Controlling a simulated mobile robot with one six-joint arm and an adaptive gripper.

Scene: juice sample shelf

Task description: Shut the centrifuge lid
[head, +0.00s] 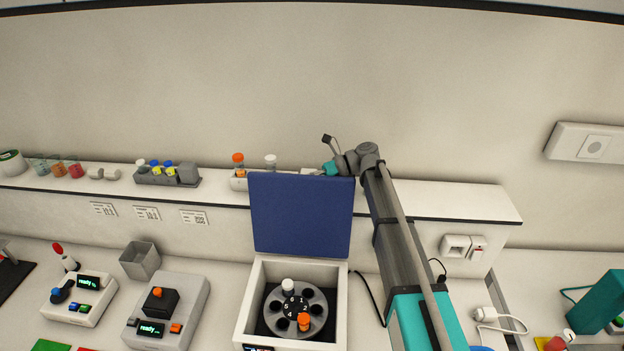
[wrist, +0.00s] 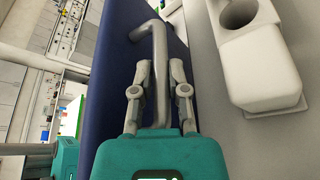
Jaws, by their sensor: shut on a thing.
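The centrifuge (head: 246,300) is a white box with its blue lid (head: 301,215) standing open, upright at the back edge. Its rotor (head: 297,311) shows a white-capped tube (head: 288,285) and an orange-capped tube (head: 304,321), with several empty holes. My gripper (wrist: 160,72) is behind the lid and shut on the grey lid handle (wrist: 157,35); the blue lid also shows in the wrist view (wrist: 112,75). In the head view the fingers are hidden by the lid; only part of the teal gripper body shows above its top edge.
A shelf (head: 440,200) runs behind the lid, with an orange-capped tube (head: 238,160) and a rack (head: 168,177) of capped tubes on it. A white holder (wrist: 262,70) is close to the right of my gripper in the wrist view. Two devices and a grey bin (head: 140,262) stand left of the centrifuge.

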